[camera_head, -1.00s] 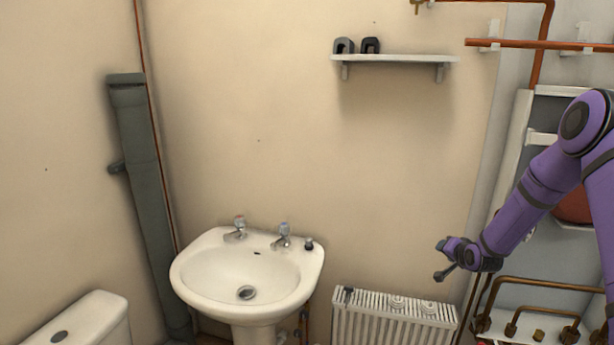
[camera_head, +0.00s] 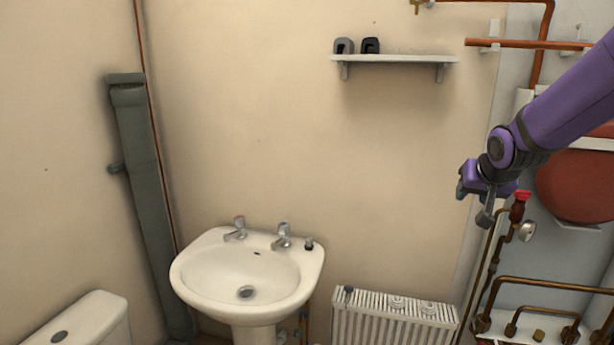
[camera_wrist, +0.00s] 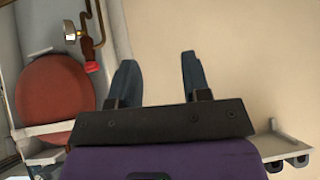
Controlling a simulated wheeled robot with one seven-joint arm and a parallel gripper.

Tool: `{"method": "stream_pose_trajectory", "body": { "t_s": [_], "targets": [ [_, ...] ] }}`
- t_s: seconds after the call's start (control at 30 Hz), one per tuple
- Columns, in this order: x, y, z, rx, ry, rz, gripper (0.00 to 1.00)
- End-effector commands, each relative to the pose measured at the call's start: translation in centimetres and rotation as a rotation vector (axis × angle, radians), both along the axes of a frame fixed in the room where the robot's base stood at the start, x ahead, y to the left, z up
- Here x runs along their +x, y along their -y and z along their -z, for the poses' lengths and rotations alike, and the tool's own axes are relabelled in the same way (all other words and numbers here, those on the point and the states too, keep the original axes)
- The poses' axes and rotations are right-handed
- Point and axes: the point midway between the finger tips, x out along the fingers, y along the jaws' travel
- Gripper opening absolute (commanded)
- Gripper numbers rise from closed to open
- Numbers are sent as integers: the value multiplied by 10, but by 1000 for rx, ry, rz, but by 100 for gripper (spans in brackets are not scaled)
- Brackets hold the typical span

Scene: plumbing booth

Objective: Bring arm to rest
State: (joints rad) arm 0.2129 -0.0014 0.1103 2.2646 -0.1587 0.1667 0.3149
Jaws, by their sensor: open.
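My purple arm reaches in from the right in the head view, with my gripper (camera_head: 468,182) held in the air above the radiator and in front of the right wall. In the wrist view my gripper (camera_wrist: 157,75) shows two dark blue fingers spread well apart, with nothing between them. Behind them is bare cream wall. A red-handled valve and pressure gauge are close to the right of the gripper in the head view.
The red valve handle (camera_head: 521,194), gauge (camera_head: 526,231) and red vessel (camera_head: 578,186) are near my arm. A shelf (camera_head: 395,58) holds two small dark items. A basin (camera_head: 248,275), radiator (camera_head: 393,318) and copper pipes (camera_head: 540,283) stand below. The middle wall is clear.

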Motion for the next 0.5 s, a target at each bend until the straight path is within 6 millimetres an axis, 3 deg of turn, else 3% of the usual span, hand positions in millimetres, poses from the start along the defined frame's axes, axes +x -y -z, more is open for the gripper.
{"method": "stream_pose_trajectory", "body": {
  "t_s": [0.2,0.5],
  "targets": [
    [-70,-18,-39,-42,-58,-41,44],
    [-173,-39,-66,-64,-147,-113,44]
  ]
}}
